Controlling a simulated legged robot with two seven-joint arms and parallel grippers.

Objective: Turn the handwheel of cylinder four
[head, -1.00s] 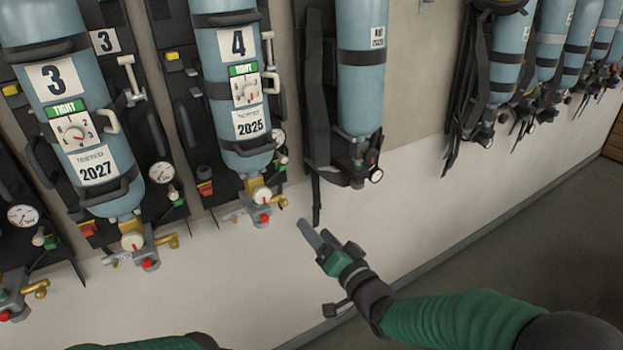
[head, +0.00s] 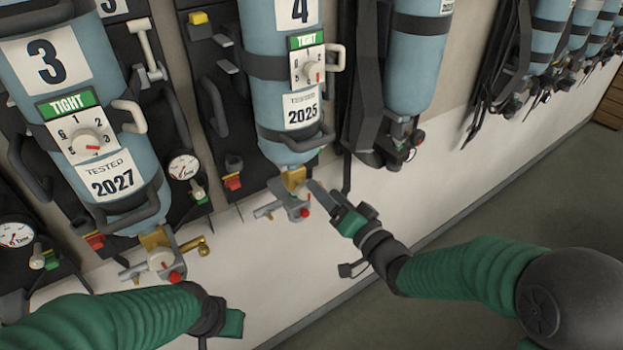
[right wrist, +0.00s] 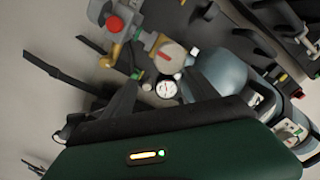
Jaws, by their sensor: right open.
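Cylinder four (head: 285,110) is blue and strapped upright to a black backplate, with a "TIGHT" dial card and a 2025 tested label. Its valve (head: 292,203) sits below, with brass, grey and red parts. The pale round handwheel (head: 303,191) is partly covered by my right gripper (head: 314,188) in the head view. In the right wrist view the handwheel (right wrist: 171,57) shows a red mark and lies just beyond the open fingers. I cannot tell if they touch it. My left gripper (head: 228,322) is low at the bottom left, away from the valve; its jaws are unclear.
Cylinder three (head: 85,130) with its own valve (head: 160,258) stands to the left, a gauge (head: 184,168) between. Another blue cylinder (head: 415,60) and a row of more hang to the right. The pale wall below and floor at the right are clear.

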